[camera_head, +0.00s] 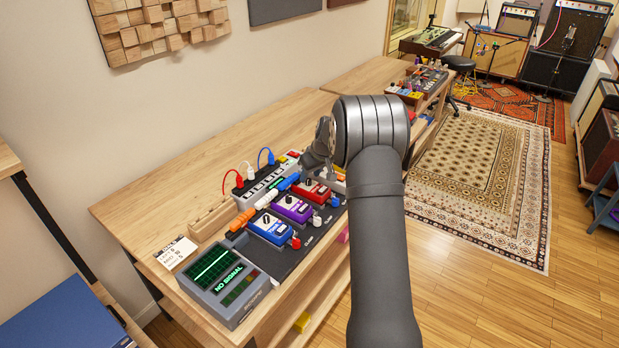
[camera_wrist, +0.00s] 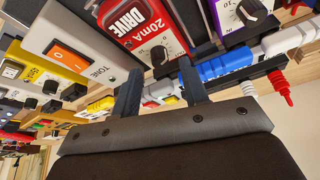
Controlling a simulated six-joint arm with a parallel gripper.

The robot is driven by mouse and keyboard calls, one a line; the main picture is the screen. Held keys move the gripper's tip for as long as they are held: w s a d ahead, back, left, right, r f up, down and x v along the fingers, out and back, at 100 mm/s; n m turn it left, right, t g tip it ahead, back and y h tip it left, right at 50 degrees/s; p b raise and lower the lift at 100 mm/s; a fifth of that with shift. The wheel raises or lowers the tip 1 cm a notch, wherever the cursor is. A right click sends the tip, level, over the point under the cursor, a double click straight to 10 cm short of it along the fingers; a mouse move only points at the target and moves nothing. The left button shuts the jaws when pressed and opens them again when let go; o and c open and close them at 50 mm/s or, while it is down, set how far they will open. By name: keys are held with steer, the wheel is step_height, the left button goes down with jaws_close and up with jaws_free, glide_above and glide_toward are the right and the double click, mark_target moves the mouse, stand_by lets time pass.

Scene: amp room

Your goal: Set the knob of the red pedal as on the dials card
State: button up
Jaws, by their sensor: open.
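The red pedal (camera_head: 317,191) stands in the row on the dark board, with the purple pedal (camera_head: 293,208) and the blue pedal (camera_head: 271,228) nearer the camera. In the wrist view the red pedal (camera_wrist: 142,24) reads "20mA DRIVE", and its black knob (camera_wrist: 161,54) shows near the two fingertips. My gripper (camera_wrist: 160,66) is open, a finger on either side of the knob as pictured; contact cannot be told. In the head view my gripper (camera_head: 318,150) is above and behind the red pedal. The dials card (camera_head: 177,252) lies at the table's left; its writing is too small to read.
A grey "NO SIGNAL" meter (camera_head: 228,284) stands at the table's near end. A grey box (camera_head: 262,183) with red, white and blue cables stands behind the pedals. In the wrist view, a box with an orange switch (camera_wrist: 68,58) adjoins the red pedal. The back-left tabletop is clear.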

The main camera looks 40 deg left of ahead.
steer(key=shift+x, duration=1.1)
jaws_close()
